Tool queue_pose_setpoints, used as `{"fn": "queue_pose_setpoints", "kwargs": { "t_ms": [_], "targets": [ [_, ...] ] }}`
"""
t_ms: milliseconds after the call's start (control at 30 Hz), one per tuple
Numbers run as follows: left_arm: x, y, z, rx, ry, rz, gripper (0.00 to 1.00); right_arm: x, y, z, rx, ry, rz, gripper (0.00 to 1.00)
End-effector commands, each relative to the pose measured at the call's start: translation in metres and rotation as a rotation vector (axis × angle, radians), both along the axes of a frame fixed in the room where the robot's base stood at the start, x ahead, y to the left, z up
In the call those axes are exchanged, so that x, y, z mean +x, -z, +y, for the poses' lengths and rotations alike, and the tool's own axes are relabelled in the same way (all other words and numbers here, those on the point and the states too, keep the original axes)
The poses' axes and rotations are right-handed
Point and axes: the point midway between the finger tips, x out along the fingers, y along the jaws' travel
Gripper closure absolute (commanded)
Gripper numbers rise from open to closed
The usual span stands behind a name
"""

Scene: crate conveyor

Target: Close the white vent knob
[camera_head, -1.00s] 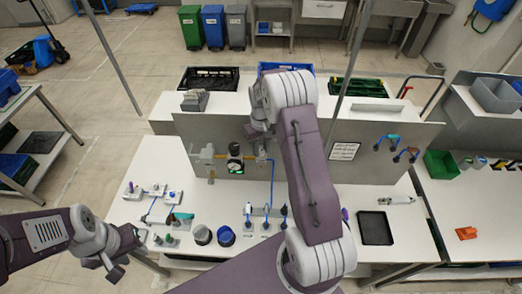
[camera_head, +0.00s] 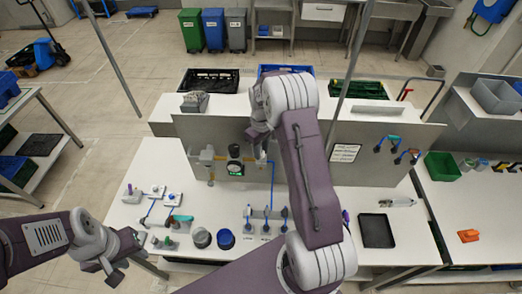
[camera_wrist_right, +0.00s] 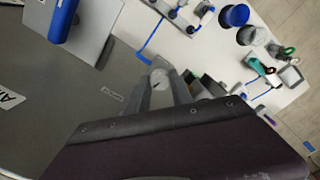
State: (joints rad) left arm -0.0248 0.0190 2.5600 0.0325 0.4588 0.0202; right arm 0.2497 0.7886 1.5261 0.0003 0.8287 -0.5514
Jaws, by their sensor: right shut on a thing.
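The white vent knob (camera_wrist_right: 159,77) shows as a small pale round thing between the fingers of my right gripper (camera_wrist_right: 163,88) in the right wrist view. The gripper is shut on it. In the head view my right gripper (camera_head: 259,141) is at the upright grey panel, just right of the round gauge (camera_head: 234,151); the knob is hidden there by the gripper and arm. The knob's turn angle cannot be made out. My left gripper (camera_head: 127,258) is open and empty, off the front left of the white table.
The grey panel (camera_head: 330,170) carries a blue pipe (camera_head: 272,185) and coloured hooks (camera_head: 394,146) at right. Small valve fittings (camera_head: 157,196), a blue-topped pot (camera_head: 225,238) and a black tray (camera_head: 377,230) stand on the white table (camera_head: 205,195).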

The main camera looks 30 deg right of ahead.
Motion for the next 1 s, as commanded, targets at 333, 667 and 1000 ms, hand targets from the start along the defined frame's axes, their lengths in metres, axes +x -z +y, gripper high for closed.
{"fn": "queue_pose_setpoints", "kwargs": {
  "t_ms": [333, 667, 1000],
  "targets": [
    [0.000, -0.001, 0.000, 0.000, 0.000, 0.000, 0.64, 0.002, -0.002, -0.001, -0.002, 0.001, -0.006, 0.51],
    [0.000, 0.014, 0.000, 0.000, 0.000, 0.000, 0.64, 0.003, -0.018, -0.001, -0.003, 0.001, -0.011, 0.51],
    [0.000, 0.034, 0.000, 0.000, 0.000, 0.000, 0.64, 0.001, -0.085, -0.001, -0.002, 0.001, -0.009, 0.51]
  ]
}}
